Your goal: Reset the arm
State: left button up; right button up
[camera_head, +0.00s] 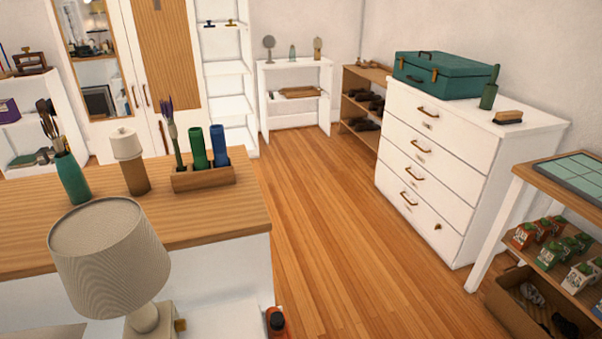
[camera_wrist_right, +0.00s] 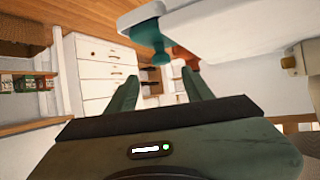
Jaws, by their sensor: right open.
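My right gripper (camera_wrist_right: 158,85) shows in the right wrist view, with its two dark green fingers apart and nothing visible between them. Past the fingers lie a white chest of drawers (camera_wrist_right: 95,75) and shelving. A teal piece (camera_wrist_right: 148,38) on the edge of a white surface is above the fingers in that picture, and I cannot tell what it is. Neither of my grippers shows in the head view, and my left gripper is in no frame.
A wooden-topped counter (camera_head: 235,222) with a lamp (camera_head: 105,255), a pen holder (camera_head: 205,178) and bottles stands at left. A white chest of drawers (camera_head: 430,160) carries a teal case (camera_head: 440,78). A shelf (camera_head: 580,190) stands at right. The wood floor (camera_head: 320,220) between is clear.

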jog(key=d+f+m+g+h, duration=0.1)
jog(key=d+g+h, duration=0.35)
jog(key=d, duration=1.45)
jog(key=s+d+r+n+g+y, duration=0.2)
jog(key=s+r+n+g+y, duration=0.2)
jog(key=r+g+y, duration=0.15)
notch_tip(320, 180, down, 26)
jog(key=s+r+p, duration=0.1)
jog(key=s, duration=0.1)
jog(key=s+d+f+g+p, duration=0.1)
jog(key=s+d+f, duration=0.2)
jog(key=s+f, duration=1.1)
jog(key=s, duration=0.2)
jog(key=shift+s+f+n+g, duration=0.2)
jog(key=shift+s+n+g, duration=0.1)
